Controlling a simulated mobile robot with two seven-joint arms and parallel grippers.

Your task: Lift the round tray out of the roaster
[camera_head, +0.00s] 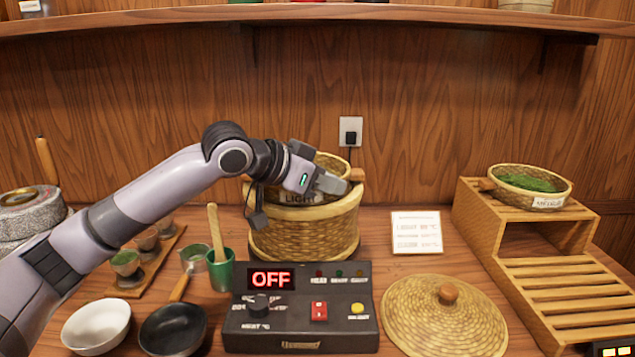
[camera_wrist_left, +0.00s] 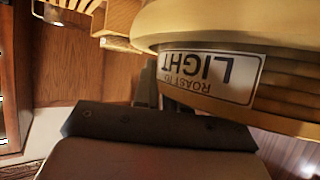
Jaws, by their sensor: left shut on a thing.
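The round tray (camera_head: 326,163) is a woven basket with a "LIGHT" label on its side and a wooden handle (camera_head: 357,174) at the right. It stands at the mouth of the woven roaster (camera_head: 305,237), its rim above the roaster's rim; I cannot tell whether its bottom is clear. My left gripper (camera_head: 332,184) is shut at the tray's near right side, on the tray; the arm hides part of the rim. In the left wrist view the tray's label (camera_wrist_left: 212,75) shows upside down, close to the gripper. My right gripper is out of view.
The control box (camera_head: 300,335) reading "OFF" stands in front of the roaster. A woven lid (camera_head: 445,318) lies to its right. A slatted wooden stand (camera_head: 545,262) at the right holds a basket of green leaves (camera_head: 528,184). Cups, bowl and pan crowd the left. A shelf (camera_head: 330,14) runs above.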

